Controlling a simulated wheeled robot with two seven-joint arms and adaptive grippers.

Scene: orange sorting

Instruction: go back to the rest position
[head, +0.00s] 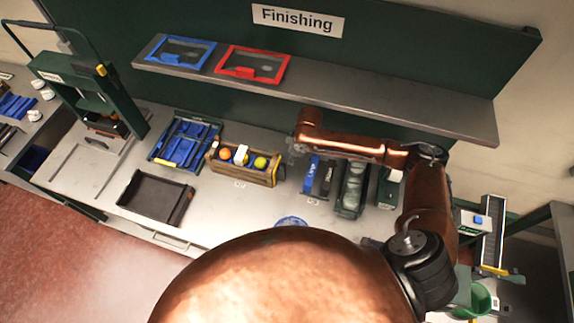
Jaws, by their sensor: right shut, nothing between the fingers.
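My right arm comes in from the right and reaches over the bench. Its small grey gripper (296,149) hangs at the arm's end, just right of and above the wooden crate (240,177). It looks shut and empty, though it is small in the view. The crate holds an orange ball (225,154), a yellow ball (260,162) and a white item (240,154) between them. My left gripper is not in view.
A dark empty tray (155,197) and a blue tool tray (185,141) lie left of the crate. A rack of round items (352,188) stands beneath my right forearm. A shelf (330,92) with blue and red frames runs above the bench. A green bin (478,298) is at lower right.

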